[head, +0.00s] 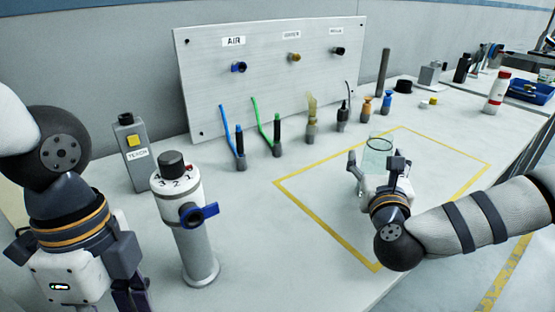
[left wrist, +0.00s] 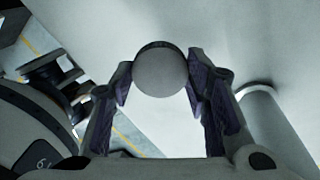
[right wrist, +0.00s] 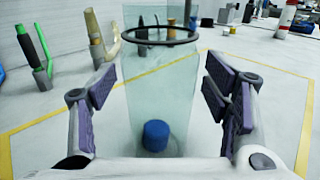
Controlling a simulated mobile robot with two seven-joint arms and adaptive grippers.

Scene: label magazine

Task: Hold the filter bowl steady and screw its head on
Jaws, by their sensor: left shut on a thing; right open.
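The clear, green-tinted filter bowl (head: 378,152) stands inside the yellow rectangle on the bench. In the right wrist view the bowl (right wrist: 160,90) stands upright between my fingers, with a dark ring near its top and a blue piece (right wrist: 156,135) low inside. My right gripper (head: 376,168) is open around the bowl; gaps show at both sides in the right wrist view. My left gripper (head: 130,300) is low at the left, partly cut off in the head view. In the left wrist view it is shut on a round grey piece (left wrist: 160,74) with a dark rim, possibly the filter head.
A white post with a numbered dial and blue valve (head: 185,225) stands right of my left gripper. A grey teach box (head: 135,155) is behind. Several tools (head: 275,140) and small bottles line the panel's foot. A red-and-white bottle (head: 497,92) stands far right. The marked rectangle is otherwise clear.

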